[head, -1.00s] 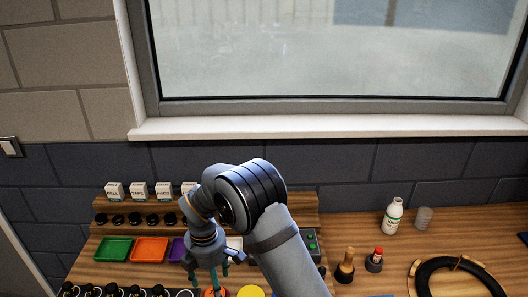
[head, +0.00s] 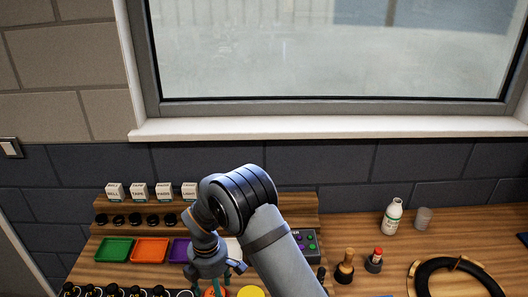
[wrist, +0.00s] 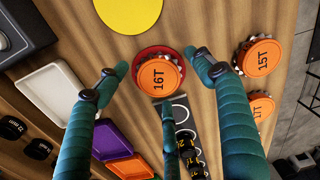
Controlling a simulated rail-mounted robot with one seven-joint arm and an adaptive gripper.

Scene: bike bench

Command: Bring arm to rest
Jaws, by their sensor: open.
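My gripper (wrist: 157,62) has teal fingers spread apart around an orange toothed disc marked 16T (wrist: 160,75), with visible gaps. The disc lies on a red round pad (wrist: 137,65). In the head view my gripper (head: 210,285) is low over the front of the bench, left of centre, its fingertips partly cut off by the lower edge. My arm reaches down to it from the right, with the elbow raised. I cannot tell the exact height of the fingertips above the disc.
A yellow round pad (wrist: 128,8) is beside the red one. Orange discs marked 15T (wrist: 262,57) and 17T (wrist: 260,106) lie near the bench edge. Green (head: 115,249) and orange (head: 150,250) trays stand left. A white bottle (head: 393,216) and black tyre (head: 425,275) stand right.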

